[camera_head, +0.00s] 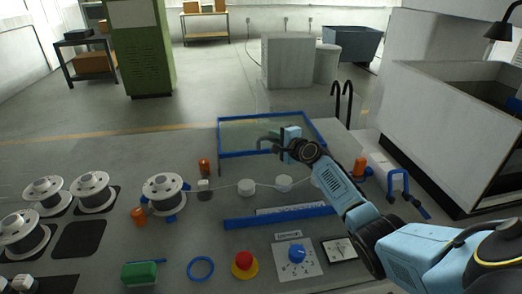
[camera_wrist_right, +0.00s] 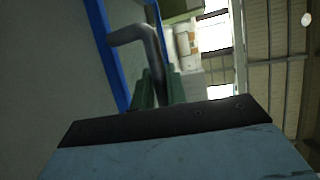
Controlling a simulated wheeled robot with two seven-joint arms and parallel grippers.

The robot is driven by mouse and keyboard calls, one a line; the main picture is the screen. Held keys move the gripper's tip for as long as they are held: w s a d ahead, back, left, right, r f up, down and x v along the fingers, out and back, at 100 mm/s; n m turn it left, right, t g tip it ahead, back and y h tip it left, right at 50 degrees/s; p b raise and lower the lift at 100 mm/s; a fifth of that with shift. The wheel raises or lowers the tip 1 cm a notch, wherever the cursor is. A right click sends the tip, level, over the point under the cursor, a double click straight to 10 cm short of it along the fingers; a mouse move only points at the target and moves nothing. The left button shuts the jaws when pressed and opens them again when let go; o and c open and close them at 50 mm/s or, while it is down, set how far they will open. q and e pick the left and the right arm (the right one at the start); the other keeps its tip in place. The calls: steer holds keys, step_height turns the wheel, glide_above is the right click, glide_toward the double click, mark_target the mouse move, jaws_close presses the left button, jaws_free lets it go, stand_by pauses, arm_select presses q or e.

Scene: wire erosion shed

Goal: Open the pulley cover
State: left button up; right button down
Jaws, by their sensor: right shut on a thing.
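The pulley cover is a clear panel in a blue frame (camera_head: 312,128), behind the row of white pulleys (camera_head: 248,188) on the grey bench. The pulleys show uncovered in front of it; I cannot tell its exact tilt. My right gripper (camera_head: 268,140) reaches over the frame from the right. It is shut on the cover's grey bent handle, which shows in the right wrist view (camera_wrist_right: 132,34) between the greenish fingers, with the blue frame (camera_wrist_right: 107,50) beside it. My left gripper is not in view.
Wire spools (camera_head: 164,190) stand at the left. A red stop button (camera_head: 244,262), a blue knob (camera_head: 296,254) and a blue ring (camera_head: 200,268) are at the front. Orange parts and a blue clamp-like piece (camera_head: 398,186) are at the right. A large tank stands beyond the bench.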

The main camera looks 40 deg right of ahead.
steer(key=shift+d+r, duration=0.2)
steer(key=shift+r, duration=0.05)
steer(key=c, duration=1.6)
jaws_free()
steer(key=shift+w, duration=0.1)
steer(key=shift+c, duration=0.2)
steer(key=shift+o, duration=1.2)
steer(key=shift+w+f, duration=0.1)
steer(key=shift+f, duration=0.1)
steer(key=shift+a, duration=0.1)
